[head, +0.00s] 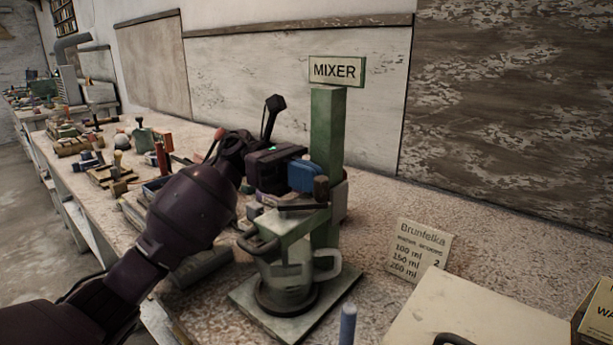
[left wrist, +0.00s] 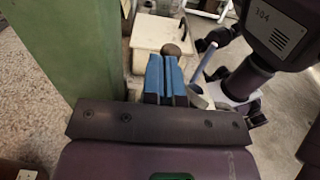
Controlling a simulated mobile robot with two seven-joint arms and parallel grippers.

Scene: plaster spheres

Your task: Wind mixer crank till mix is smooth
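The mixer is a green post (head: 326,130) on a flat base (head: 250,300), with a MIXER sign (head: 336,71) on top. A clear, two-handled vessel (head: 290,270) stands on the base; its contents cannot be made out. The crank arm (head: 298,207) carries a dark upright handle (head: 321,190). My left gripper (head: 312,178) reaches in from the left. Its blue fingers (left wrist: 166,80) lie close together with nothing visible between them. The handle's round brown top (left wrist: 172,50) shows just beyond the fingertips; contact cannot be told. My right gripper is not in view.
A Brunfelka card (head: 420,248) stands to the right, behind a pale box (head: 480,315). A blue rod (head: 347,324) rises at the front edge. Tools and small items crowd the bench at left. The bench behind the card is clear.

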